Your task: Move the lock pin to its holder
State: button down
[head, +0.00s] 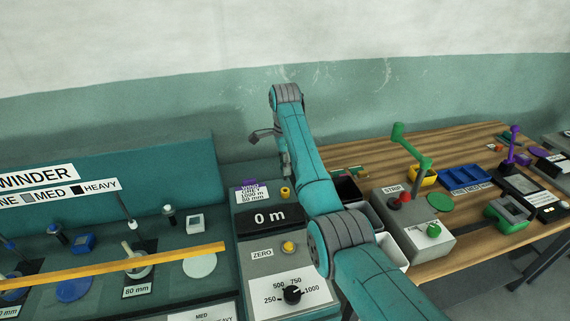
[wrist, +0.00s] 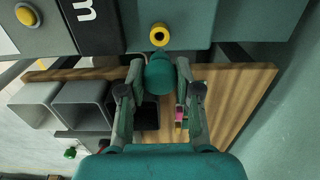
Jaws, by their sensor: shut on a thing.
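My gripper (wrist: 160,76) is shut on a dark teal, rounded piece, which appears to be the lock pin (wrist: 160,73), between the two fingertips in the wrist view. The ring also shows in the head view (head: 285,191), beside the small white label plate (head: 251,194). In the head view my arm hides most of the gripper and the held piece.
The winder console with its "0 m" display (head: 270,217) and selector dial (head: 292,295) stands left of my arm. Grey bins (wrist: 82,105) sit along the wooden table (head: 455,150). A strip control box (head: 410,220) and green crank (head: 412,145) stand to the right.

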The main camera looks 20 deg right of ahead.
aim_at(285, 179)
jog(key=shift+f, duration=1.95)
jog(key=shift+f, duration=1.6)
jog(key=c, duration=0.7)
grip_release()
jog(key=shift+r, duration=0.15)
notch_tip(285, 179, up, 12)
jog(key=shift+f, duration=0.15)
